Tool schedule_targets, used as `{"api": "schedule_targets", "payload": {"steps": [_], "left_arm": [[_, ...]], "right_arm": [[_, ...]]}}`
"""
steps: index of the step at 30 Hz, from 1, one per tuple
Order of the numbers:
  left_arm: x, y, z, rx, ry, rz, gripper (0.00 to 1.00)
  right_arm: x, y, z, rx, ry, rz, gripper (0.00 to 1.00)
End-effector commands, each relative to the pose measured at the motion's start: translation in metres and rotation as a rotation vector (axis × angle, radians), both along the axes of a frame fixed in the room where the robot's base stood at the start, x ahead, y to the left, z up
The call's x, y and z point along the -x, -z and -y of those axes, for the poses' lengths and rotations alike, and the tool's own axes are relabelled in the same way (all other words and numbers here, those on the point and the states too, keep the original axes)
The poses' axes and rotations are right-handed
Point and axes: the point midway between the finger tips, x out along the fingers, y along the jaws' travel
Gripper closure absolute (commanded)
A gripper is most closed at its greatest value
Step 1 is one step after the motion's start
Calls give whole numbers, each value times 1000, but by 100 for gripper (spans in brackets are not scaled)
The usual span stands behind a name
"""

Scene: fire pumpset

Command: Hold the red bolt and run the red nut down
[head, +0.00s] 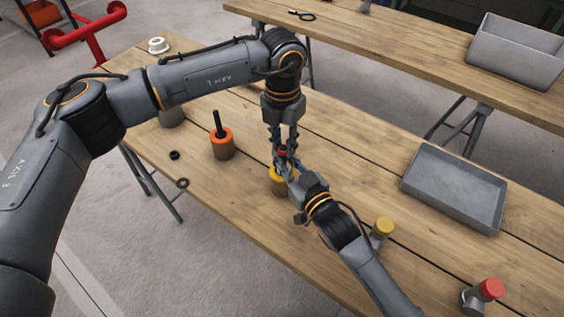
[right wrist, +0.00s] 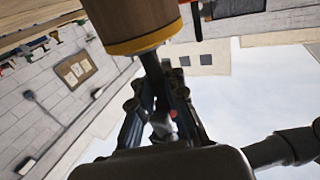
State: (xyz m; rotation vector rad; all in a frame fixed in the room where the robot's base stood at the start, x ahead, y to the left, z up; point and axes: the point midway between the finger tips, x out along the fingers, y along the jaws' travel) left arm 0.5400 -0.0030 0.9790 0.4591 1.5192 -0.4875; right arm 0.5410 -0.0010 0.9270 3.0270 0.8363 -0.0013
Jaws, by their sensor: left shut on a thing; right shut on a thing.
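My left gripper (head: 284,139) reaches down from above and is shut on a small red part, the red nut (head: 281,152), mostly covered by the fingers. My right gripper (head: 285,172) comes in from the lower right just below it and is shut on the red bolt, which the fingers largely hide. In the right wrist view, my right gripper (right wrist: 160,115) shows with a small red spot between the dark fingers. Just under both grippers in the head view stands a wooden block with a yellow top (head: 275,172); the right wrist view shows it inverted (right wrist: 130,25).
An orange-topped block (head: 222,148) with a black bolt stands left. A black nut (head: 174,155) and a dark ring (head: 183,183) lie near the edge. A grey tray (head: 455,190), yellow-capped piece (head: 383,227) and red-capped piece (head: 489,290) are to the right.

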Motion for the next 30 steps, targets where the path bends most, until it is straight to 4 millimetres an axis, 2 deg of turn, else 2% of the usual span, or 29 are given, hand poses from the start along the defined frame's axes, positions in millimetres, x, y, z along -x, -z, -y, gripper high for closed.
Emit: {"api": "schedule_targets", "payload": {"steps": [1,24,30], "left_arm": [[-4,-2,1,5,95,14,100],[1,-2,0,13,1722,26,100],[1,-1,-1,12,2067,28,100]], "right_arm": [[3,-1,-4,-5,-9,2,100],[3,-1,-4,-5,-8,1,100],[3,-1,-4,-5,-8,1,100]]}}
